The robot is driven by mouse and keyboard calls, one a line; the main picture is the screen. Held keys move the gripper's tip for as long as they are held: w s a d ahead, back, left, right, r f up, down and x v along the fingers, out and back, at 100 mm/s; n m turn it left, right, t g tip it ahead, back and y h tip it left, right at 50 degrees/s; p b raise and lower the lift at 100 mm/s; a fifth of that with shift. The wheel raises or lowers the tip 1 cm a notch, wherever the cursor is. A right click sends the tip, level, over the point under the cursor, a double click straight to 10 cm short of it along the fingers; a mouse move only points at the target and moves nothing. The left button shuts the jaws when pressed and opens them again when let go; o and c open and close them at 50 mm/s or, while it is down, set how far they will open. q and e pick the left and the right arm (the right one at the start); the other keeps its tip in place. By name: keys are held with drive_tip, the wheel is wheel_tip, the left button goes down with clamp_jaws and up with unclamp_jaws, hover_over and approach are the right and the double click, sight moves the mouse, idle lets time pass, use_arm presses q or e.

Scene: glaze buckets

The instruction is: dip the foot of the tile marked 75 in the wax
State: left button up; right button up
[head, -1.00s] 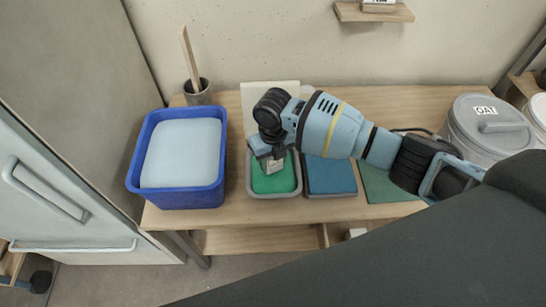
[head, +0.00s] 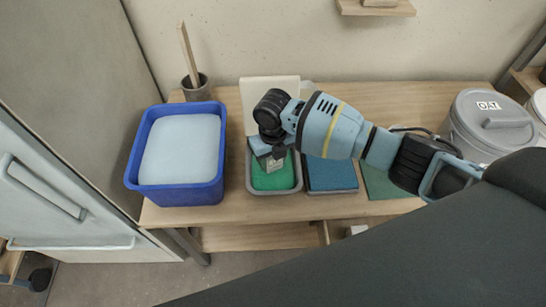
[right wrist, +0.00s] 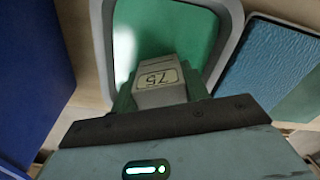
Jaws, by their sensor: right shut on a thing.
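My right gripper (head: 272,155) is shut on a small grey tile (head: 276,164) over a grey-rimmed tray (head: 298,184) of green material (head: 271,180). In the right wrist view the tile (right wrist: 160,88) sits between the fingers, its pale label reading 75 upside down. The green material (right wrist: 175,30) lies beyond it inside the tray rim. I cannot tell whether the tile's foot touches the green surface. No label naming the wax is visible. My left gripper is not in view.
A blue tub (head: 178,193) with a pale blue filling stands left of the tray. A blue-topped tray (head: 331,175) and a green mat (head: 385,187) lie to its right. A cup with a wooden stick (head: 196,88) stands behind. A lidded bucket (head: 490,125) is at right.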

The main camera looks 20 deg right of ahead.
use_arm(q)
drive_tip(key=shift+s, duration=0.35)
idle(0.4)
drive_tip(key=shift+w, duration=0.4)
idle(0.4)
use_arm(e)
drive_tip(key=shift+r+p, duration=0.85)
drive_tip(key=shift+r, duration=0.55)
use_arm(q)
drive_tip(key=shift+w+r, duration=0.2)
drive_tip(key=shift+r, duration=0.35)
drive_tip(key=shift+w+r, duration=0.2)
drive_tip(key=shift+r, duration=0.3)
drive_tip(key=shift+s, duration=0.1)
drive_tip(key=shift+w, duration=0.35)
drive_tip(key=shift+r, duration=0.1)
